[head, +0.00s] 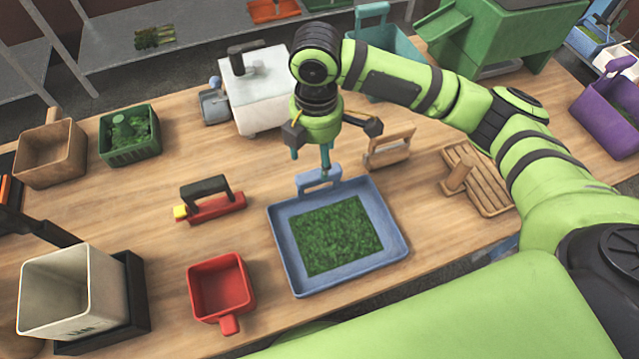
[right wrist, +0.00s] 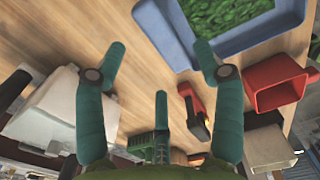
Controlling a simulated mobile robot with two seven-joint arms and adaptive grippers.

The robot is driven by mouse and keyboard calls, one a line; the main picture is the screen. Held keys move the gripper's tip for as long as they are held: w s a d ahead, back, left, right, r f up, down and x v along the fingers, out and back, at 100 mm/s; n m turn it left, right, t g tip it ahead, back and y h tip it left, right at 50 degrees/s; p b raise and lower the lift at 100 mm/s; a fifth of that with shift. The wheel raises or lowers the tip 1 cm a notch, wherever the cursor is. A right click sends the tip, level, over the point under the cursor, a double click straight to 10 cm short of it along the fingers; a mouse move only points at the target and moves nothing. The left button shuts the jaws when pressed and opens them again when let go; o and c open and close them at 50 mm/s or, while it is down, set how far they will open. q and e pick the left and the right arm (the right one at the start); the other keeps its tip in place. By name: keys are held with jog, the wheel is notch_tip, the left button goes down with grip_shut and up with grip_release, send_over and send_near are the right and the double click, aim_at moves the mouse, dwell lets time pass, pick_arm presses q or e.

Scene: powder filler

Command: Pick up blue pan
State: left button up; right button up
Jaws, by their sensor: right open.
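The blue pan (head: 352,270) lies flat on the wooden table near its front edge, with chopped green leaves (head: 335,233) inside. Its upright loop handle (head: 318,180) is on the far side. In the right wrist view the pan (right wrist: 238,42) fills the upper right, partly cut off. My right gripper (head: 311,158) is open and empty above the far side of the pan, close to the handle. One finger overlaps the handle in the head view; I cannot tell the exact gap. In the right wrist view its spread fingers (right wrist: 160,58) have table between them. My left gripper is not in view.
A red tool with a black handle (head: 212,206) and a red scoop (head: 222,288) stand left of the pan. A white machine (head: 258,92) is behind. A wooden handled block (head: 390,147) and slatted wooden board (head: 483,185) are to the right. Bare table surrounds the pan.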

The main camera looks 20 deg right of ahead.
aim_at(318, 171)
jog(key=shift+w, duration=0.1)
jog(key=shift+s+f+p, duration=0.2)
jog(key=shift+f+p, duration=0.25)
jog(key=shift+f, duration=0.15)
jog(key=shift+s+f+p, duration=0.15)
jog(key=shift+f+p, duration=0.25)
jog(key=shift+f, duration=0.15)
notch_tip(318, 171, down, 4)
jog(key=shift+d+r+p, duration=0.1)
jog(key=shift+r+p, duration=0.05)
jog(key=shift+p, duration=0.5)
jog(key=shift+w+f, duration=0.15)
jog(key=shift+f, duration=0.15)
jog(key=c, duration=1.1)
grip_shut()
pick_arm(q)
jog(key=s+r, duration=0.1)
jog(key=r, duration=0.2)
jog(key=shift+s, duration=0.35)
